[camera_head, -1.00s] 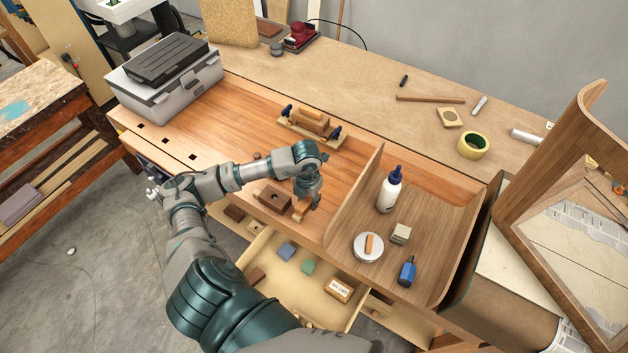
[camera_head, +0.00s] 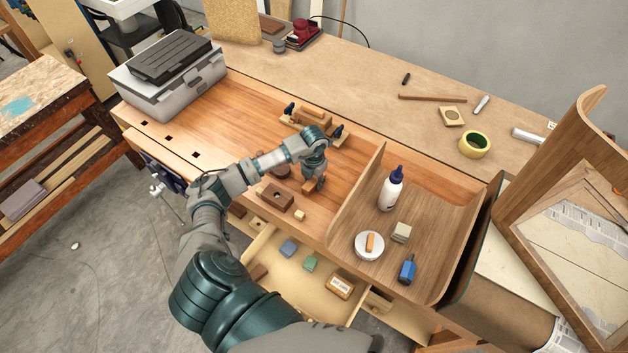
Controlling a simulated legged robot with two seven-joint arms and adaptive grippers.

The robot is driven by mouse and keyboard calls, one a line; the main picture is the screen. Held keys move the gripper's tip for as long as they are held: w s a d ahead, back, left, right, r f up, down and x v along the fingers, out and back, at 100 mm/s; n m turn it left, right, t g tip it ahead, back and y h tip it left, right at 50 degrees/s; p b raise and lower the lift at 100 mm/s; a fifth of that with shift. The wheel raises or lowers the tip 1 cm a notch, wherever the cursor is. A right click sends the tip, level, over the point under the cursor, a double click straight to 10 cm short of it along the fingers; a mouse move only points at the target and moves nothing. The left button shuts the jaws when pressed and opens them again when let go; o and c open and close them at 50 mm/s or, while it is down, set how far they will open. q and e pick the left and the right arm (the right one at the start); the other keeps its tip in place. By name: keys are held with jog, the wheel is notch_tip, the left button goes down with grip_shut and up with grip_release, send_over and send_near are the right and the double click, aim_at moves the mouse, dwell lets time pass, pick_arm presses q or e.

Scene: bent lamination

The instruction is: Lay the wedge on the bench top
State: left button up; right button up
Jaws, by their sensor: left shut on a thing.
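My left gripper (camera_head: 317,187) is shut on a small orange-brown wooden piece, which I take to be the wedge (camera_head: 309,185). It holds it low over the bench top (camera_head: 240,125), left of the curved wooden tray. The fingers partly cover the piece, and I cannot tell whether it touches the bench. My right gripper is not in view.
A brown block with a hole (camera_head: 275,196) and a small pale block (camera_head: 300,215) lie close by. A wooden clamp fixture (camera_head: 313,122) stands behind. The curved tray (camera_head: 345,205) holds a glue bottle (camera_head: 391,190). An open drawer (camera_head: 275,278) is below the front edge.

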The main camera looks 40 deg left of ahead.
aim_at(313, 180)
pick_arm(q)
jog(key=o, duration=1.1)
jog(key=shift+a+f, duration=0.1)
jog(key=shift+a, duration=0.1)
jog(key=shift+o, duration=0.2)
notch_tip(313, 180, up, 12)
jog(key=b, duration=0.1)
jog(key=shift+d, duration=0.1)
